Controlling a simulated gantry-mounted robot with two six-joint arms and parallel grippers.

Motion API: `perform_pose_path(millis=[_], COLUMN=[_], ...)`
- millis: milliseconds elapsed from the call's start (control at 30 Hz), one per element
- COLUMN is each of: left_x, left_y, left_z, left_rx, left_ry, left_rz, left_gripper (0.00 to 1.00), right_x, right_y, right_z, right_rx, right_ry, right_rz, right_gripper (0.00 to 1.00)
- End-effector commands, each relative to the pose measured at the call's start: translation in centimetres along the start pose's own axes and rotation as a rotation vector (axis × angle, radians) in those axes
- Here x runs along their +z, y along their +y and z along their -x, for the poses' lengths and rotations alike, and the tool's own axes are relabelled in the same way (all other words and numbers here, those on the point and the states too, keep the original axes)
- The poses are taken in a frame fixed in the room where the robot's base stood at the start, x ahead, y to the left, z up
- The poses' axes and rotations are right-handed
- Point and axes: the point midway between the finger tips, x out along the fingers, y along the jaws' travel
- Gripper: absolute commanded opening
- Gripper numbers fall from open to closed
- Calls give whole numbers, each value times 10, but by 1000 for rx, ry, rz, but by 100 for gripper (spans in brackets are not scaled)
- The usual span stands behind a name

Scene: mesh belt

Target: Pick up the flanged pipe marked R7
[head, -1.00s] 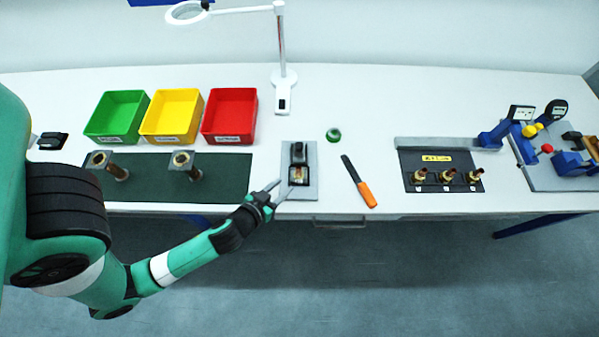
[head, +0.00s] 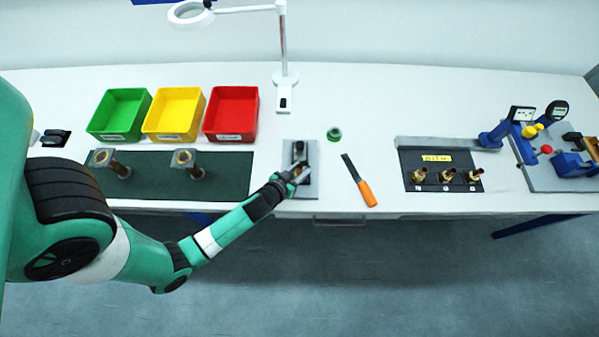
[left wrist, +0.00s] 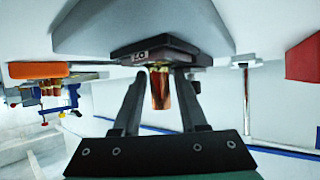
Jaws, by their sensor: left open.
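Two copper pipes with square flanges, one at left (head: 118,167) and one at right (head: 189,166), are on the dark green mat (head: 225,180). I cannot read any R7 mark on them. My left gripper (head: 299,173) is over the grey plate (head: 301,191) at the table's front middle. In the left wrist view, which looks upside down, the open fingers (left wrist: 161,82) flank a copper pipe (left wrist: 160,92). My right gripper is not in view.
Green (head: 120,112), yellow (head: 174,112) and red (head: 232,112) bins stand behind the mat. A lamp (head: 284,50) rises behind the plate. An orange-handled tool (head: 367,193) lies to its right. Brass fittings (head: 447,174) sit in a dark tray farther right.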

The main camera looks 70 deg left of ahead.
Motion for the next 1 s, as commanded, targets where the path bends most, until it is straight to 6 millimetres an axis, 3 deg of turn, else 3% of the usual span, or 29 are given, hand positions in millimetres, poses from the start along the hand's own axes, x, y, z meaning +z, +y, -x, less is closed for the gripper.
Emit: perform_pose_path(millis=[33, 200, 267, 1000], left_x=[0, 0, 0, 0], left_y=[0, 0, 0, 0], left_z=[0, 0, 0, 1], left_rx=[0, 0, 0, 0], left_ry=[0, 0, 0, 0], left_rz=[0, 0, 0, 0], left_gripper=[38, 8, 0, 0], right_x=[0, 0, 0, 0], right_y=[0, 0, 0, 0], right_z=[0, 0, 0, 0], right_rx=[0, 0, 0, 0], right_ry=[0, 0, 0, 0], right_rz=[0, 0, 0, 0], right_gripper=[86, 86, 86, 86])
